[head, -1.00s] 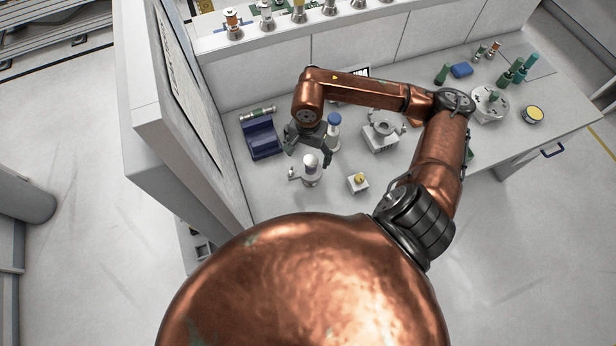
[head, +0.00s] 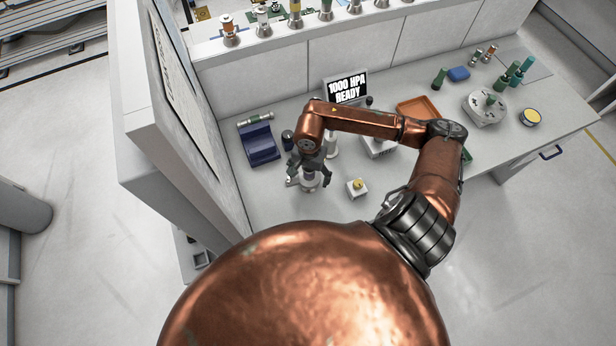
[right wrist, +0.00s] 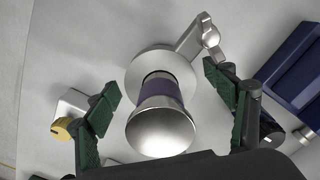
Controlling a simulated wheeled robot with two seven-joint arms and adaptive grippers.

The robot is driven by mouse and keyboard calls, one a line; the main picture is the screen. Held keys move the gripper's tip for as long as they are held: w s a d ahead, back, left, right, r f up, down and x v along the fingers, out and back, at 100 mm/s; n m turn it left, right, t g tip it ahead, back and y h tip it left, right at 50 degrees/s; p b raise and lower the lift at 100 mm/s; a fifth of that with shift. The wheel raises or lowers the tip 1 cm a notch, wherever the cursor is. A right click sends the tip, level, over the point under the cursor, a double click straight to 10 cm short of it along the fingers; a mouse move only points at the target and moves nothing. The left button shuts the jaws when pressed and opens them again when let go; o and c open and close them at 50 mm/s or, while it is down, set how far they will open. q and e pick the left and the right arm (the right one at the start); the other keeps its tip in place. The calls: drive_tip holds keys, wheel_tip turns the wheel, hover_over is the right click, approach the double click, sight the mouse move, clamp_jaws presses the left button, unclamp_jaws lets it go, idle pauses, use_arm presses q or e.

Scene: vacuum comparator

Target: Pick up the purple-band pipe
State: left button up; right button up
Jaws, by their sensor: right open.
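The purple-band pipe (right wrist: 163,112) is silver with a flared end and a purple band, and stands on a round silver base (right wrist: 148,65) with a side lever. In the head view the pipe (head: 309,181) is partly hidden under my right gripper (head: 309,173). My right gripper is open. In the right wrist view its green-padded fingers (right wrist: 160,88) lie on both sides of the pipe, with gaps showing on each side. My left gripper is not in view.
A blue cradle (head: 261,147) stands to the left, with a green-ended pipe (head: 255,118) behind it. A small block with a yellow knob (head: 358,185) is close on the right. Behind are a display (head: 346,88) reading "1000 HPA READY" and an orange tray (head: 419,107).

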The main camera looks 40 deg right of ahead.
sight(309, 172)
drive_tip(key=c, duration=1.6)
drive_tip(key=shift+r, duration=0.45)
wheel_tip(309, 172, up, 2)
drive_tip(key=shift+w+r+b, duration=0.1)
drive_tip(key=shift+r+b, duration=0.05)
drive_tip(key=shift+b, duration=0.25)
drive_tip(key=s+a+r+b, duration=0.1)
drive_tip(key=s+a+r, duration=0.8)
drive_tip(key=s, duration=0.1)
drive_tip(key=shift+s+a+r, duration=0.15)
drive_tip(key=shift+s+r, duration=0.2)
drive_tip(key=shift+r, duration=0.05)
drive_tip(key=shift+w, duration=0.1)
